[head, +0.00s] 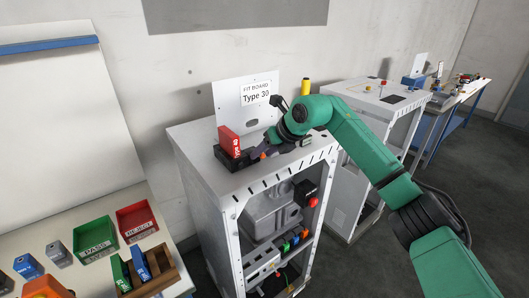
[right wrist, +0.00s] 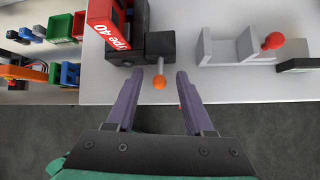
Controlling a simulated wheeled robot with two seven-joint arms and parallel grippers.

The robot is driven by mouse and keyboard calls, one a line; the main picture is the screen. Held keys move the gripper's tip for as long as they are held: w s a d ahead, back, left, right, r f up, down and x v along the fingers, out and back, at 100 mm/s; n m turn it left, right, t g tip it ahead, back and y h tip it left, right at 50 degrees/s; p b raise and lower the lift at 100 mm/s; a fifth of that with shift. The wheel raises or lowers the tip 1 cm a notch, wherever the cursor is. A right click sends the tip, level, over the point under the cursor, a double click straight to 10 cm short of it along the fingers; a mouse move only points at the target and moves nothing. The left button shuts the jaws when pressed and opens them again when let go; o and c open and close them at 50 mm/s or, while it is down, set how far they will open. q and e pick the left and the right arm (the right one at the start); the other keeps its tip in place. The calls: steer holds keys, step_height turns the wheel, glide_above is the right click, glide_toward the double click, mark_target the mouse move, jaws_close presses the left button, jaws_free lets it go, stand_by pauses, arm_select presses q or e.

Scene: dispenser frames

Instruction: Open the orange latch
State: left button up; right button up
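The orange latch shows in the right wrist view as an orange ball (right wrist: 159,83) on a short grey stem, at the front of a black fixture (right wrist: 160,45). In the head view its orange tip (head: 263,156) is small beside the fixture. A red block marked Type 40 (head: 229,142) stands in the fixture; it also shows in the right wrist view (right wrist: 103,22). My left gripper is not in view.
The fixture sits on a grey cabinet (head: 195,150) with a Fit Board sign (head: 257,87) behind. A grey bracket with a red knob (right wrist: 272,41) stands right of the fixture. A table at left holds green (head: 95,240) and red trays (head: 137,222) and several blocks.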

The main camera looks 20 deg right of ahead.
steer(key=shift+s+d+r+b, duration=0.15)
steer(key=shift+s+r+b, duration=0.05)
steer(key=shift+b, duration=0.1)
steer(key=b+v, duration=0.4)
steer(key=v, duration=1)
